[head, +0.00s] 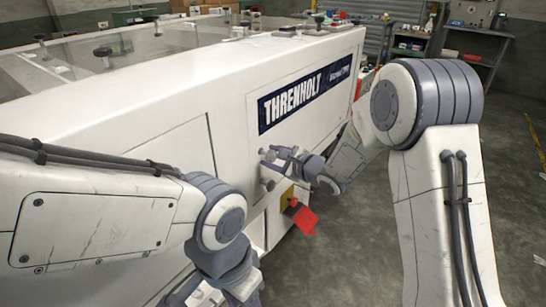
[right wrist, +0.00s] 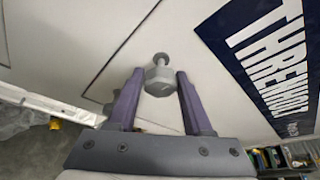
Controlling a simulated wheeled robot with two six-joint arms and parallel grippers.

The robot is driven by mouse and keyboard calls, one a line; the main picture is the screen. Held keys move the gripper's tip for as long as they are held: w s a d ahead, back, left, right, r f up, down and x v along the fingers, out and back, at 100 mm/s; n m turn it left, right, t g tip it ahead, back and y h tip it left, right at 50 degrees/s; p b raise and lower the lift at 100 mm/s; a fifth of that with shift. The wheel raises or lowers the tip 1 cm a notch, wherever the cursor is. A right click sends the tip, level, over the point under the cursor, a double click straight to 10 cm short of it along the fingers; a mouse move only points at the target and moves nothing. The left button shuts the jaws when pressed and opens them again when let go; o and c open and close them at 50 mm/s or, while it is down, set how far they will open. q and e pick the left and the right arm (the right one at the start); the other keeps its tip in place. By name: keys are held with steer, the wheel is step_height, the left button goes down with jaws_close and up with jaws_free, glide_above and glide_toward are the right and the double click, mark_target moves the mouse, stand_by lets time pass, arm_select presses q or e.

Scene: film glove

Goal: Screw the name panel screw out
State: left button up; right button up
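The name panel screw, a grey knob-headed screw (right wrist: 159,78), stands out from the white machine side below the THRENHOLT name plate (head: 305,92). The plate also shows in the right wrist view (right wrist: 268,52). My right gripper (right wrist: 159,74) is open, with one purple finger on each side of the screw head and a narrow gap at each side. In the head view my right gripper (head: 270,158) is at the panel, where its fingers largely hide the screw. My left arm reaches the bottom edge of the head view; its fingers do not show clearly.
A second grey knob (head: 268,183) sits lower on the machine side. Below right is a red handle (head: 302,216) on a yellow plate (head: 288,197). The white machine (head: 150,95) fills the left. Open grey floor lies to the right; a workbench (head: 478,35) stands behind.

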jaws_close()
steer(key=shift+f, duration=0.1)
